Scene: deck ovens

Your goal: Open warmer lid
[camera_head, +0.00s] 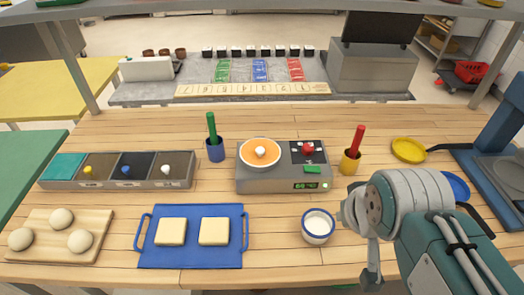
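The warmer (283,180) is a grey box in the middle of the wooden counter. Its round orange lid (248,156), with a pale rim and a white knob (261,152) on top, lies flat on the left of the box. The lid looks shut. A dark panel with a red knob (308,148), a green button (312,169) and a lit green display (306,185) is on the right. My gripper (368,272) is at the lower right, in front of the warmer and well apart from it. Its fingers are seen edge-on and partly hidden, so its opening is unclear.
A blue cup with a green stick (215,149) and a yellow cup with a red stick (350,161) flank the warmer. A white bowl (318,226) stands between warmer and gripper. A blue tray (190,258) and a bin row (118,183) lie left. A shelf (250,8) crosses above.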

